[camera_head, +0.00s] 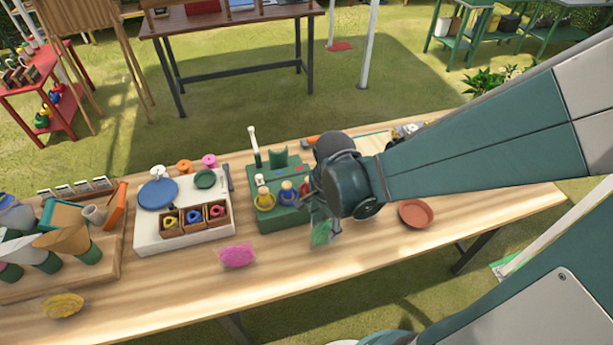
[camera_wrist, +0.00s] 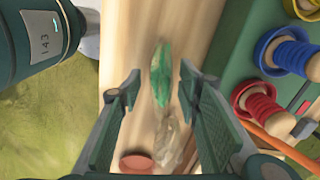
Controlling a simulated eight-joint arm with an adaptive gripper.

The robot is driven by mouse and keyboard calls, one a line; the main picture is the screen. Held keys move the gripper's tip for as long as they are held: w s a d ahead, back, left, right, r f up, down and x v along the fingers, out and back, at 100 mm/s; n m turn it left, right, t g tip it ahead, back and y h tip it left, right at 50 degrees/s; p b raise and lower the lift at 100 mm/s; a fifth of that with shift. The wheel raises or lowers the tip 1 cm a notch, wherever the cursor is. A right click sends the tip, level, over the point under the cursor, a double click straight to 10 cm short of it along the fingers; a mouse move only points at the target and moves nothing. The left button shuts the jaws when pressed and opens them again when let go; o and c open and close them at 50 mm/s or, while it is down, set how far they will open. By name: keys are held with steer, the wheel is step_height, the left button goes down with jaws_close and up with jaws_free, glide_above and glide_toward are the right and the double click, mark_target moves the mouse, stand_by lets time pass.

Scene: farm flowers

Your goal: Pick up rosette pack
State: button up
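Several small crumpled packs lie along the table's front edge, and I cannot tell by label which is the rosette pack. A green leafy pack (camera_head: 321,233) lies just below my gripper (camera_head: 322,212) in the head view. In the wrist view the green pack (camera_wrist: 160,76) lies on the wood, ahead of and between the spread fingers of my gripper (camera_wrist: 160,92). A clear, beige-tinted pack (camera_wrist: 168,138) lies nearer, also between the fingers. My gripper is open and empty above them. A pink pack (camera_head: 238,255) and a yellow pack (camera_head: 63,305) lie further left.
A green tray (camera_head: 264,221) with coloured spools stands close behind my gripper. A terracotta saucer (camera_head: 415,213) is to the right. A white board (camera_head: 155,238) with a blue plate (camera_head: 158,193) is left. Bare wood lies between the packs along the front edge.

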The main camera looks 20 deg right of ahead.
mark_target(325, 236)
steer(key=shift+f, duration=0.3)
steer(key=shift+f, duration=0.1)
steer(key=shift+a+f+b, duration=0.15)
steer(key=shift+f+b, duration=0.85)
steer(key=shift+f, duration=1.5)
steer(key=shift+c, duration=0.7)
steer(key=c, duration=0.8)
